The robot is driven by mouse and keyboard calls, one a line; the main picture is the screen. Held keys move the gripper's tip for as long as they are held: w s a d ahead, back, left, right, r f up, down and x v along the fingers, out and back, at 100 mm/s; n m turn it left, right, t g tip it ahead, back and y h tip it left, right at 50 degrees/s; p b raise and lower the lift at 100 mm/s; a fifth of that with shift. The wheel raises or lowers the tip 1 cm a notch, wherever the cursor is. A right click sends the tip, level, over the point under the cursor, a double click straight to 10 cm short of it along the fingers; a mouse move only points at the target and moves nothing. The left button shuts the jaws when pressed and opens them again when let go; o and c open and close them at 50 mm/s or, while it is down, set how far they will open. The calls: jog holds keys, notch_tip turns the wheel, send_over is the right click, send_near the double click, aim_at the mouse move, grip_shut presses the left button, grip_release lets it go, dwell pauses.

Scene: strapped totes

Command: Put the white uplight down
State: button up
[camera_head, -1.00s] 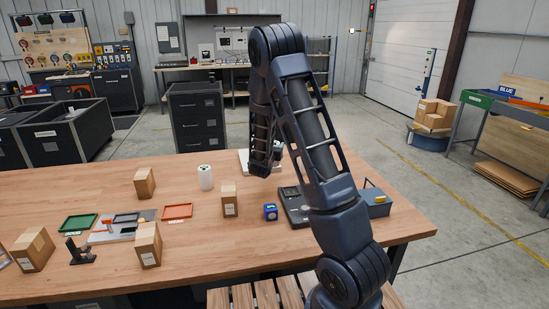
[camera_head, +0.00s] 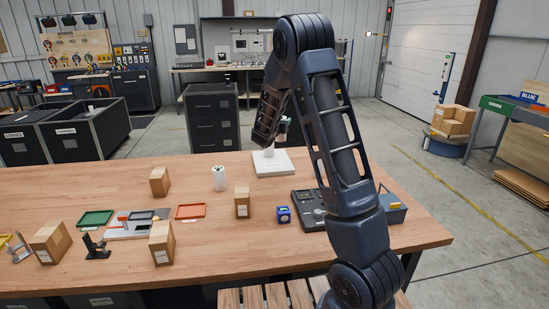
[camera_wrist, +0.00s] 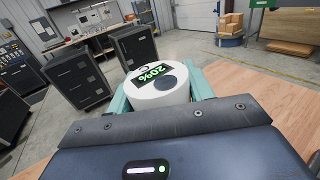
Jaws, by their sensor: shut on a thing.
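The white uplight (camera_wrist: 153,86) is a round white body with a green "20%" display and a grey disc on its top face. In the wrist view it sits between the two teal fingers of my gripper (camera_wrist: 160,92), which is shut on it. Its underside is hidden there, so I cannot tell whether it touches anything. In the head view my forearm covers most of the gripper. A white square plate (camera_head: 287,164) lies on the wooden table (camera_head: 330,245) below the forearm's end, with a small white upright part partly visible above it.
A white cylinder (camera_head: 219,178) stands left of the plate. Nearby are a small carton (camera_head: 242,202), a blue cube (camera_head: 283,214) and a dark device (camera_head: 308,210). More cartons, a green tray (camera_head: 96,217) and a red tray (camera_head: 190,211) fill the left. Bare tabletop lies between them.

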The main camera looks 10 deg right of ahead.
jog(key=w+a+r, duration=0.2)
jog(key=w+a, duration=0.4)
jog(key=w, duration=0.5)
jog(key=shift+m+h, duration=0.3)
jog(key=shift+h, duration=0.1)
jog(key=f, duration=2)
jog(key=shift+w+d, duration=0.2)
jog(key=o, duration=1.4)
jog(key=shift+f, duration=0.1)
